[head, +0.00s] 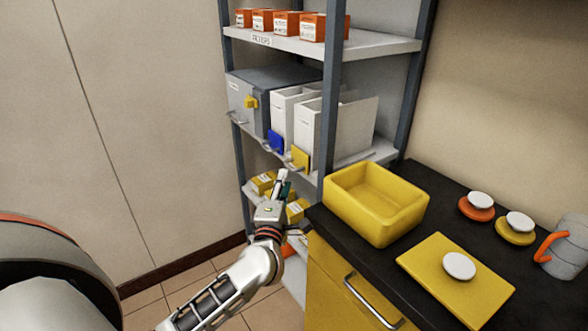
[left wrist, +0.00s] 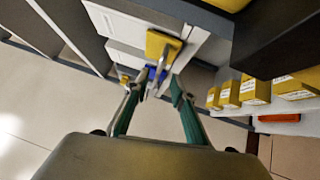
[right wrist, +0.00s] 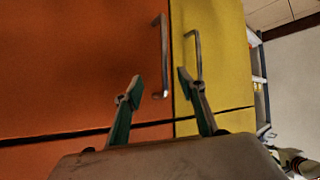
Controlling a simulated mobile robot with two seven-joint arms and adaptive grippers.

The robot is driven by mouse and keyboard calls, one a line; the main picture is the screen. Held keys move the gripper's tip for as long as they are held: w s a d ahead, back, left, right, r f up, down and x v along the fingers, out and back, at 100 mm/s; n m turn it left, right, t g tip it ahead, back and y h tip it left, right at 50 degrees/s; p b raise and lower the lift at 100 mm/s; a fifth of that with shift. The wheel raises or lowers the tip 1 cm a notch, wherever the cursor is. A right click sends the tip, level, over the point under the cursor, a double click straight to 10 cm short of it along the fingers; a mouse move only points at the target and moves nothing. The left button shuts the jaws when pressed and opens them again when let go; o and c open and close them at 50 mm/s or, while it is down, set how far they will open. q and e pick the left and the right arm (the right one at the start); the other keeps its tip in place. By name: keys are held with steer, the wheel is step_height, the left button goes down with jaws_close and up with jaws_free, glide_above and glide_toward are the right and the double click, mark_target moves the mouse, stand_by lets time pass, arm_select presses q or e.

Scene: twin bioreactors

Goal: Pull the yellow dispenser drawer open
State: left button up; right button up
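The yellow dispenser is a white box (head: 308,127) with a yellow front tab (head: 299,158) and a small metal handle below it, on the shelf's middle level. In the left wrist view the yellow tab (left wrist: 162,45) and grey handle (left wrist: 161,66) are just ahead of the fingertips. My left gripper (head: 282,179) is just below and in front of that dispenser. In the left wrist view my left gripper (left wrist: 155,86) is open, its fingers apart, with nothing clearly held. My right gripper (right wrist: 160,85) is open in front of cabinet doors, with nothing between its fingers.
Beside it is a dispenser with a blue tab (head: 275,141), then a grey box with a yellow knob (head: 251,102). Yellow boxes (head: 264,181) sit on the lower shelf. A counter with a yellow bin (head: 368,205) stands right. Orange (right wrist: 80,60) and yellow (right wrist: 218,60) cabinet fronts face my right gripper.

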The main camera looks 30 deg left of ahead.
arm_select(q)
steer(key=x, duration=0.6)
jaws_close()
